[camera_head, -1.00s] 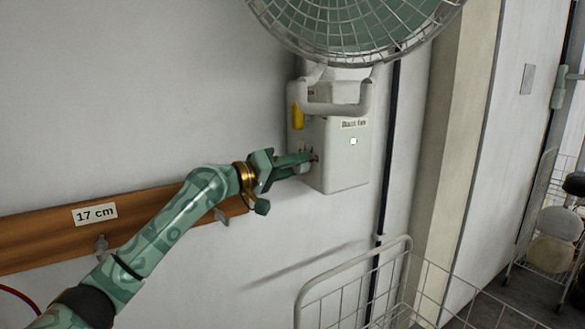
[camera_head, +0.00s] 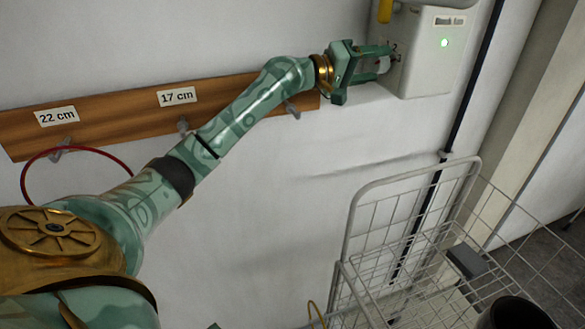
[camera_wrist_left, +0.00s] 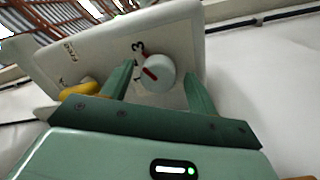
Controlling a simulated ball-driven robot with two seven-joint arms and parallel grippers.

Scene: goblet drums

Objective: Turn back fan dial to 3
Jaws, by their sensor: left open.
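The fan's white control box (camera_head: 432,65) is on the wall at the upper right of the head view, with a label partly readable as "fan" and a lit green lamp (camera_head: 444,43). The box also shows in the left wrist view (camera_wrist_left: 105,55). Its round white dial (camera_wrist_left: 158,73) has a red mark pointing to the upper left; a "3" is printed just above it. My left gripper (camera_head: 388,58) is at the box's left side. Its open fingers (camera_wrist_left: 159,78) stand on either side of the dial; contact cannot be told.
A red hoop (camera_head: 75,150) hangs at left. A white wire basket (camera_head: 410,215) stands below the box.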

